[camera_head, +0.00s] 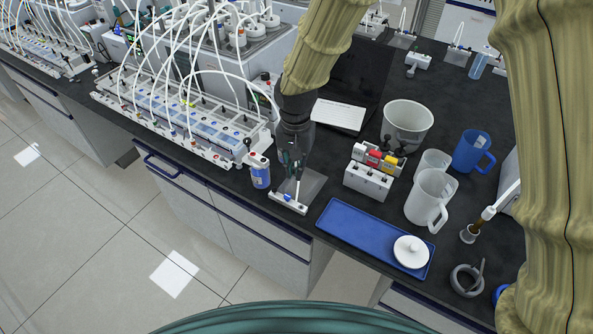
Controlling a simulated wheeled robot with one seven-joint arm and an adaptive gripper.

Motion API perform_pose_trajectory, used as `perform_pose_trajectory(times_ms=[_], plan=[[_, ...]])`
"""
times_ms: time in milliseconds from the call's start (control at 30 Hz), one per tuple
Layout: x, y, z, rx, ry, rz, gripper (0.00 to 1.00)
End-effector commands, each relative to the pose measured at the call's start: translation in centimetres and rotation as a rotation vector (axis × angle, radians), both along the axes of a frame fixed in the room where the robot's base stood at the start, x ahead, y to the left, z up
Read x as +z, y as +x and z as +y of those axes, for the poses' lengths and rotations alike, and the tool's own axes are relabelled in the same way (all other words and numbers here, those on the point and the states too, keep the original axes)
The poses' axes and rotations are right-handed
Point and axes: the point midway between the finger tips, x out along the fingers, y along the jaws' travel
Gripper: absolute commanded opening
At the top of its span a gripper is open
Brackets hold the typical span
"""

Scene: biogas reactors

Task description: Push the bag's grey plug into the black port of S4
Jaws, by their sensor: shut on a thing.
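My gripper (291,160) points down over the bench near its front edge and is shut. What it holds is small and mostly hidden between the fingers; it appears to be the bag's grey plug. Directly below is a flat, translucent grey bag (312,186) with a white bar (289,203) bearing a blue mark along its front. I cannot tell the gap between the fingertips and the bar. To the left is a long white reactor unit (190,122) with several blue-tinted sections, white tubes and small fittings along its front rail. The S4 label and its black port cannot be made out.
A blue-labelled bottle (260,171) stands close left of my gripper. To the right are a white block with coloured modules (369,178), a blue tray (358,232) with a white lid (410,252), a grey bucket (407,122), clear jugs (431,198) and a blue jug (472,150).

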Motion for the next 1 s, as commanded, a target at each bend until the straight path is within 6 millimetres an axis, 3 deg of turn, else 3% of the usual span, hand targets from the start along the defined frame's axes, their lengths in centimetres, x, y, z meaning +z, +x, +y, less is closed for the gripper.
perform_pose_trajectory(times_ms=[1000], plan=[[0.0,7.6,0.8,0.0,0.0,0.0,0.0]])
